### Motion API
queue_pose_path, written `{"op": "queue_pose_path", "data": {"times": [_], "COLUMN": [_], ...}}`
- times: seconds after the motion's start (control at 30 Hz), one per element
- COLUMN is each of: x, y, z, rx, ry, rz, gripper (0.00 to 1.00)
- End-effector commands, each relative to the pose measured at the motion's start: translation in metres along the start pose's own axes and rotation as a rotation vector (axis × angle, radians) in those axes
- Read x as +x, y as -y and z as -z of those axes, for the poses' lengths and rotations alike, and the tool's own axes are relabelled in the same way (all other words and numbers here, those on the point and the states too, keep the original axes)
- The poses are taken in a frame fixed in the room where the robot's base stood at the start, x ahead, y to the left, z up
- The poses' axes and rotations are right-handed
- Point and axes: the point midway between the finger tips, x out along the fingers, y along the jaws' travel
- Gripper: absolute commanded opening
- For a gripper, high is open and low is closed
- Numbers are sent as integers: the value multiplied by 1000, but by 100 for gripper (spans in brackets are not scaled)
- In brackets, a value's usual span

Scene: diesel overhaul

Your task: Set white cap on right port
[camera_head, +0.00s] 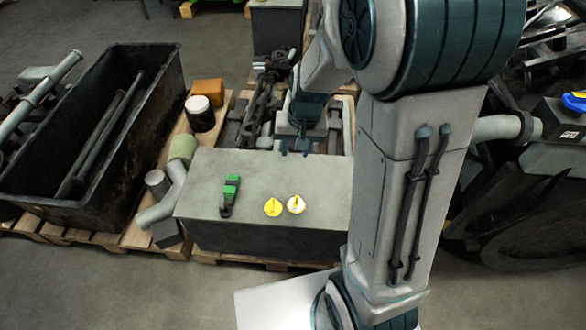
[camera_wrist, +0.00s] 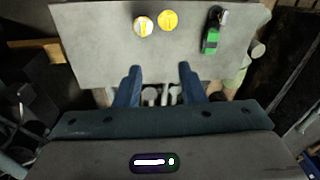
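The white cap (camera_head: 296,204) has a yellow tab on top and lies on the grey box top (camera_head: 325,178). It also shows near the top of the wrist view (camera_wrist: 144,26). A yellow cap (camera_head: 272,207) lies close beside it, on the left in the head view. My gripper (camera_head: 294,150) is at the far edge of the box top, apart from both caps. In the wrist view its two blue fingers (camera_wrist: 160,78) are spread wide with nothing between them. I cannot pick out the right port for certain; my arm hides part of the scene.
A green and black tool (camera_head: 230,195) lies left of the caps. A blue cap (camera_head: 574,102) sits on machinery at the right edge. The box top's front is otherwise clear.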

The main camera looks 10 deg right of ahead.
Motion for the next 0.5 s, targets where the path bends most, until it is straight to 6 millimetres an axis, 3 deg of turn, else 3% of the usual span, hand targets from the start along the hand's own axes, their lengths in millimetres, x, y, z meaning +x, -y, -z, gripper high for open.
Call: {"op": "queue_pose_path", "data": {"times": [0.03, 0.3, 0.5], "x": [30, 153, 223], "y": [-2, -16, -31], "z": [6, 33, 38], "rx": [21, 123, 173], "ry": [19, 62, 76], "rz": [-8, -64, -114], "gripper": [36, 36, 36]}}
